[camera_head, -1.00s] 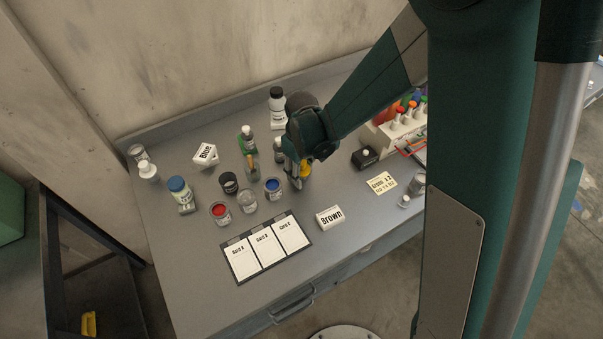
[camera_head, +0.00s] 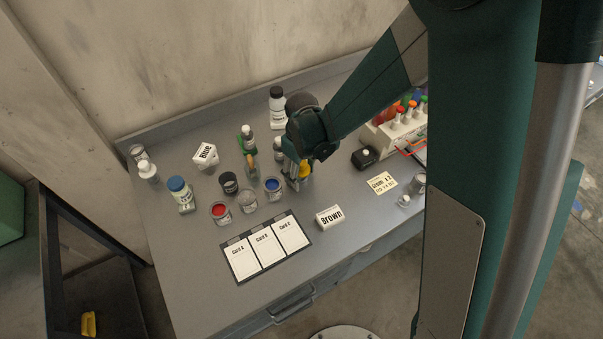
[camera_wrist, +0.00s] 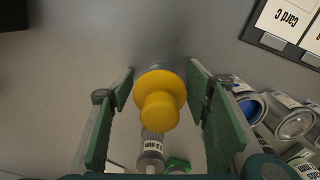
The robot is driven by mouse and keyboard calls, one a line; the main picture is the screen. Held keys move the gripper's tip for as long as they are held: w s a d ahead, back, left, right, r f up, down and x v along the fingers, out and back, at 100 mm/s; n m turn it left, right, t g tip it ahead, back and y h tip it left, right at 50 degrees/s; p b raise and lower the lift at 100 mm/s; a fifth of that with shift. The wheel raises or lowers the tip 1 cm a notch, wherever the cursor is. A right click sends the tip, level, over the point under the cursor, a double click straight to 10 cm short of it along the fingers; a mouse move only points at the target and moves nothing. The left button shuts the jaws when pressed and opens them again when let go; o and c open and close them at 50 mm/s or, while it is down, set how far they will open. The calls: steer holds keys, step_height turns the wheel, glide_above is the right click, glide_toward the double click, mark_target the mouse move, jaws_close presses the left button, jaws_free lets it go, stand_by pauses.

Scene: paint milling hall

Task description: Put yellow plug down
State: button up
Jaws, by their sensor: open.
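The yellow plug (camera_wrist: 160,98) shows in the wrist view between the two green finger pads of my gripper (camera_wrist: 160,108), with a gap on either side of it. A small grey part shows just beyond its wide flange. In the head view my gripper (camera_head: 297,180) is low over the bench, and the yellow plug (camera_head: 305,169) is partly hidden behind the fingers. My gripper is open around the plug. The plug's underside is hidden, so I cannot tell whether it touches the bench.
An open blue paint can (camera_head: 272,187) stands close left of my gripper. Red and grey cans, bottles and a "Blue" block (camera_head: 205,155) stand farther left. A black box (camera_head: 364,157) stands right.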

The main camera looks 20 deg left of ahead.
mark_target(303, 162)
steer(key=shift+r+p, duration=0.5)
steer(key=shift+r, duration=5.6)
steer(key=shift+d, duration=0.1)
steer(key=shift+d+r, duration=0.2)
steer(key=shift+r, duration=0.05)
steer(key=d+r+m+t, duration=0.2)
steer(key=d+r+m, duration=0.1)
steer(key=d+r, duration=0.65)
steer(key=s+d+r+m+t, duration=0.1)
steer(key=s+d+r+m, duration=0.2)
steer(key=d, duration=0.6)
steer(key=s+d+r+m+t, duration=0.2)
steer(key=s+d, duration=0.4)
steer(key=d, duration=0.3)
steer(key=s+d+r+m+t, duration=0.2)
steer(key=s+d+r+m, duration=0.2)
steer(key=d, duration=0.6)
steer(key=shift+s, duration=0.55)
